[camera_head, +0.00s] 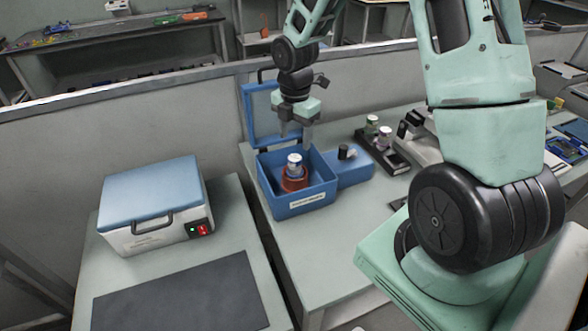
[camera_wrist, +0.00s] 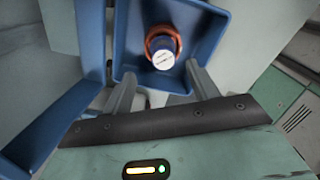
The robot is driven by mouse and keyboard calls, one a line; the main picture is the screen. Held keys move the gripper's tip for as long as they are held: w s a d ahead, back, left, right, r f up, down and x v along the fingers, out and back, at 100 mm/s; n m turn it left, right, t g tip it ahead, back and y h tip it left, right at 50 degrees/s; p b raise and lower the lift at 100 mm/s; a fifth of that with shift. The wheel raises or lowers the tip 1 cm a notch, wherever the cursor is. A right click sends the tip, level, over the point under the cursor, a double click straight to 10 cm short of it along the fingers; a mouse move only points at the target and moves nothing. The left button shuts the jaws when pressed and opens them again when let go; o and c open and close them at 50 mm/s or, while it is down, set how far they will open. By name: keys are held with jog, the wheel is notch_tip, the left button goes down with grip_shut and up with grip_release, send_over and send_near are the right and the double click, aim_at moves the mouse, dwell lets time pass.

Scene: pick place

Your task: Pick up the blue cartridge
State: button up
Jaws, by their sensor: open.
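The blue cartridge (camera_head: 294,163) stands upright in an orange-red ring holder (camera_head: 293,182) inside an open blue box (camera_head: 306,204). In the wrist view the cartridge (camera_wrist: 164,52) shows a bluish body and a white labelled cap, with the orange ring (camera_wrist: 150,41) around it. My gripper (camera_head: 295,139) is above the box, near its back side. Its two fingers are apart with nothing between them. In the wrist view my gripper (camera_wrist: 161,72) points toward the cartridge, with one finger to each side of the cap in the picture.
The box's raised lid (camera_head: 262,116) stands behind my gripper. A blue block with a dark cylinder (camera_head: 347,152) adjoins the box on the right. Beyond it, a dark tray (camera_head: 398,163) holds white-capped cartridges. A blue-lidded case (camera_head: 152,205) sits on the left table behind a dark mat (camera_head: 190,298).

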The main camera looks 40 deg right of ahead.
aim_at(295, 157)
notch_tip(295, 157, down, 2)
jog(key=f, duration=0.1)
jog(key=f+p, duration=0.1)
jog(key=f, duration=0.2)
jog(key=shift+s+a+f, duration=0.3)
jog(key=shift+s, duration=0.05)
jog(key=shift+f, duration=0.45)
grip_shut()
jog(key=shift+r, duration=0.1)
